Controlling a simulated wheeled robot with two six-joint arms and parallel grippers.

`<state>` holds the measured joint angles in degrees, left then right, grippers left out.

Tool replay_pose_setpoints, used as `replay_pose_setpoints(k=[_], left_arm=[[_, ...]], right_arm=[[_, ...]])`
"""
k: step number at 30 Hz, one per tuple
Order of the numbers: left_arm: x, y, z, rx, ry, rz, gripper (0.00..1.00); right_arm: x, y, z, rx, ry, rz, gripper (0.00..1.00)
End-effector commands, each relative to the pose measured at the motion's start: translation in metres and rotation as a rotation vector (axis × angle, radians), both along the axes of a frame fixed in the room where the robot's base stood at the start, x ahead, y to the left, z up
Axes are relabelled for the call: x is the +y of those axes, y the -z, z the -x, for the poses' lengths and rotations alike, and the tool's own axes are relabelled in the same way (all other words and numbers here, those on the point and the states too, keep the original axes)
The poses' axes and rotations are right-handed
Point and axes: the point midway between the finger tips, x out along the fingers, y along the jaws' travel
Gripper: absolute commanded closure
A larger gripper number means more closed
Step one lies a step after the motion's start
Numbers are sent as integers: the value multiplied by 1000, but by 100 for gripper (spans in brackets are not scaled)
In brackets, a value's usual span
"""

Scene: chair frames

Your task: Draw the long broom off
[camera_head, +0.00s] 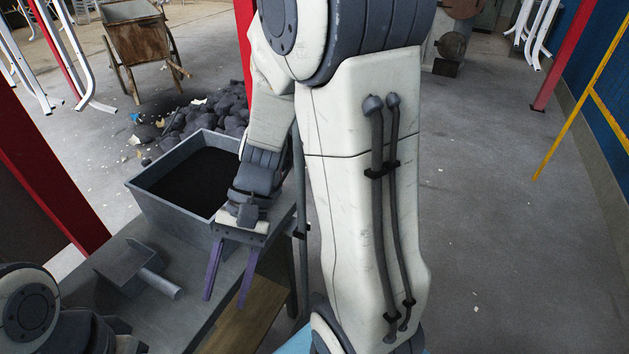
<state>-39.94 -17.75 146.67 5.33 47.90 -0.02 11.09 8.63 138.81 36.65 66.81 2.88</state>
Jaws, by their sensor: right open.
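My right gripper (224,302) is open, with its two purple fingers apart and nothing between them. It points down over the grey bench (205,315), in front of the grey bin. A thin grey pole (301,195) stands upright at the bench's right edge, beside a small dark clip (302,233). It may be the long broom's handle, but my right arm hides part of it and I see no broom head. The gripper is left of this pole and apart from it. Only a part of my left arm shows at lower left; its gripper is not in view.
A grey bin (165,212) with dark fill stands on the bench, and a grey scoop (130,266) lies near it. A heap of dark lumps (205,118) and a wooden cart (140,50) are behind. Red posts (45,170) stand left.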

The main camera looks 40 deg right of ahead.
Motion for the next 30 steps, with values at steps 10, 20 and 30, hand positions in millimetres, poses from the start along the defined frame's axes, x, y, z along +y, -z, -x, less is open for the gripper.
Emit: replay_pose_setpoints(k=[10,20,30], left_arm=[[0,27,0,0,0,0,39],[0,39,0,0,0,0,39],[0,42,0,0,0,0,39]], right_arm=[[-143,21,-97,230,1028,-553,48],[-304,38,-86,138,1613,-975,48],[-320,40,-89,115,1675,-1024,48]])
